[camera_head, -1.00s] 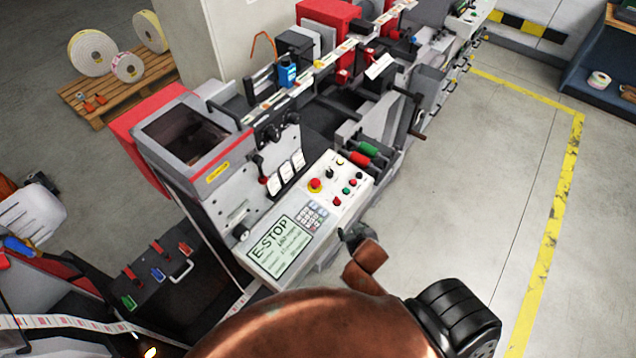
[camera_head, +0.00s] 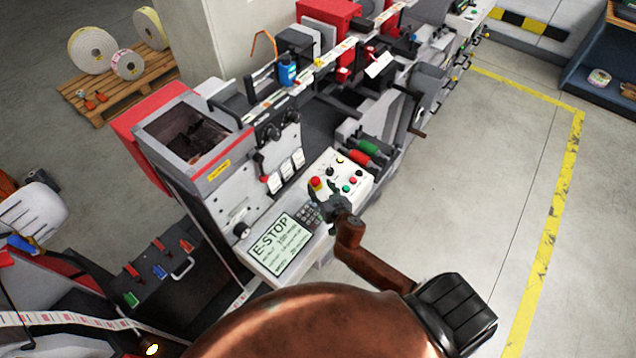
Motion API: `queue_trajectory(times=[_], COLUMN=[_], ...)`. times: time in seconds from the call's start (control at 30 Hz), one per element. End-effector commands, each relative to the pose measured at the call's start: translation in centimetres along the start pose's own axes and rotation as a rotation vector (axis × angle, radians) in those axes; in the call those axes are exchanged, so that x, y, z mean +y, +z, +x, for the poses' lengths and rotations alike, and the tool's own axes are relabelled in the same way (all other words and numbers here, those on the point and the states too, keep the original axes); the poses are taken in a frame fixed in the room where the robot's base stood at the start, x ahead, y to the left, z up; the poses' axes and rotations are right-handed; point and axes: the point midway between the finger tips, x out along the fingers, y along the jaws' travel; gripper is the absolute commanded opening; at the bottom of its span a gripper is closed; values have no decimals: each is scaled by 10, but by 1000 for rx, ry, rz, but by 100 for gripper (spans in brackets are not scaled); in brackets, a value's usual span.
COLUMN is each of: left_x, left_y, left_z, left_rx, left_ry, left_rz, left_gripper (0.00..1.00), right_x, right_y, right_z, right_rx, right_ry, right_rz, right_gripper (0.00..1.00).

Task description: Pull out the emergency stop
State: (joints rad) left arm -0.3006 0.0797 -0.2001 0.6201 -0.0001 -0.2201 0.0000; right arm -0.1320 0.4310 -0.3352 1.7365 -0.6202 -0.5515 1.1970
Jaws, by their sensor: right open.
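The emergency stop (camera_head: 316,183) is a red mushroom button on a yellow base, on the light grey control panel (camera_head: 345,172) of the label rewinder. The panel's screen (camera_head: 279,243) reads "E-STOP". My right gripper (camera_head: 327,193) is dark grey and open, just beside the button on its lower right side. It covers part of the keypad and the panel near the button. I cannot tell whether a finger touches the button. My left gripper is not in view.
Other small knobs and buttons (camera_head: 350,180) sit close to the right of the emergency stop. Levers and knobs (camera_head: 265,178) are on the machine's front above the panel. The floor (camera_head: 480,180) to the right is clear, with a yellow line.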

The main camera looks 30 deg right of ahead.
Motion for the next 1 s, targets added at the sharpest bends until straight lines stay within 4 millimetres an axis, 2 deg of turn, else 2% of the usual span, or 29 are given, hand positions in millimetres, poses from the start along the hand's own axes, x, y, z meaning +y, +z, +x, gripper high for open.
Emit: queue_trajectory(times=[0.1,0.23,0.6,1.0], left_x=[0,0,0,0], left_y=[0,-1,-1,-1], left_z=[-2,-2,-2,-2], left_rx=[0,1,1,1], left_ry=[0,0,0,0], left_rz=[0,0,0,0], left_gripper=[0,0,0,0], right_x=[0,0,1,1], right_y=[-1,-1,0,0], right_z=[19,31,37,37], right_rx=[0,0,-1,-1], right_ry=[2,1,2,2], right_rz=[-2,-1,-1,0], right_gripper=[46,46,46,18])
